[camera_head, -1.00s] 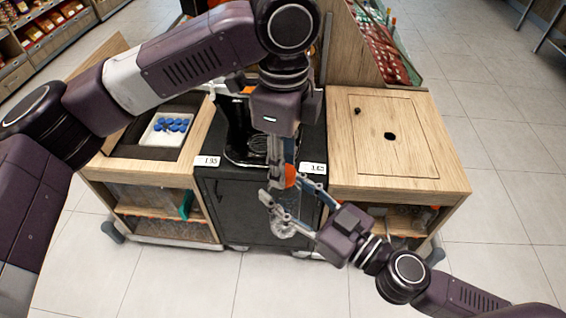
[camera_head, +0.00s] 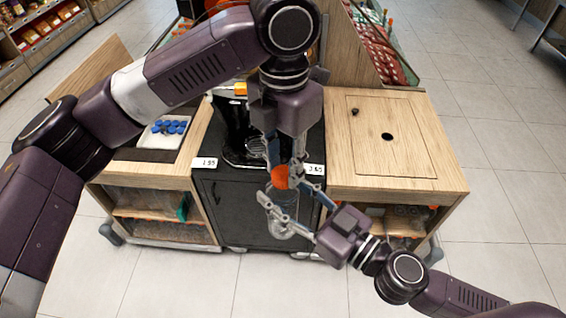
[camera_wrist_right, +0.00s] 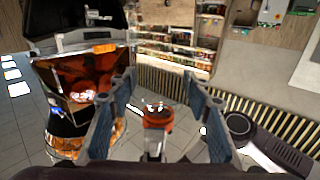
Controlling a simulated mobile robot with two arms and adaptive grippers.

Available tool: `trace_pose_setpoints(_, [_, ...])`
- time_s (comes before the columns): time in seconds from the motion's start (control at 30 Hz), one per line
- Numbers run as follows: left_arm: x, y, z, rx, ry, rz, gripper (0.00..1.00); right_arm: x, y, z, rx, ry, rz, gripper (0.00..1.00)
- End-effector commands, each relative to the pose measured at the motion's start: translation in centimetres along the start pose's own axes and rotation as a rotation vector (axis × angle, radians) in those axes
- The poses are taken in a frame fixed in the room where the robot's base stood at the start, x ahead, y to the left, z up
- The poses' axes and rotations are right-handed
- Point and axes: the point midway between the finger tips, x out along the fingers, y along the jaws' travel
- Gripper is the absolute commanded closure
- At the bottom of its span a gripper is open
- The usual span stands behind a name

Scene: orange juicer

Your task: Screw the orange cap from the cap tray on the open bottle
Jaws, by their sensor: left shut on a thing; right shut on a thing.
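The orange cap (camera_head: 279,177) is at the tips of my left gripper (camera_head: 283,163), which points down and is shut on it. My right gripper (camera_head: 289,196), reaching in from the lower right, is shut on the clear bottle (camera_head: 284,224) below the cap, in front of the black cabinet. The bottle is see-through and its neck is hard to make out, so I cannot tell whether the cap touches it. In the right wrist view, the orange cap (camera_wrist_right: 157,116) shows between my right gripper's two fingers. The cap tray (camera_head: 155,144) with several blue caps is on the left counter.
A black juicer (camera_head: 235,130) stands on the black cabinet (camera_head: 235,205) behind my grippers. A wooden counter (camera_head: 420,150) with a small hole is at the right. Price tags (camera_head: 206,163) sit along the front edge. The floor in front is clear.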

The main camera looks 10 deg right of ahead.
Motion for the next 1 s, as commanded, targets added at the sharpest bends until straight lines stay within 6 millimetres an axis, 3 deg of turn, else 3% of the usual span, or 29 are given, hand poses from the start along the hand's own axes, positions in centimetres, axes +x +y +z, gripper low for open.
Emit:
trace_pose_setpoints(0.2, [-0.06, -0.05, 0.05, 0.246, -0.002, 0.000, 0.79, -0.03, -0.10, 0.09, 0.001, -0.002, -0.002, 1.00])
trace_pose_setpoints(0.53, [-0.06, -0.07, 0.05, 0.277, -0.002, 0.000, 0.79, -0.03, -0.11, 0.10, 0.001, -0.002, -0.003, 1.00])
trace_pose_setpoints(0.57, [-0.06, -0.07, 0.05, 0.276, -0.002, 0.000, 0.71, -0.03, -0.11, 0.10, 0.001, -0.002, -0.003, 1.00])
trace_pose_setpoints(0.7, [-0.05, -0.08, 0.04, 0.276, -0.002, 0.000, 0.55, -0.02, -0.09, 0.07, 0.001, -0.001, -0.002, 1.00])
trace_pose_setpoints(1.0, [-0.11, -0.10, 0.01, 0.276, 0.000, -0.001, 0.55, -0.01, -0.03, 0.01, 0.000, 0.000, -0.001, 1.00])
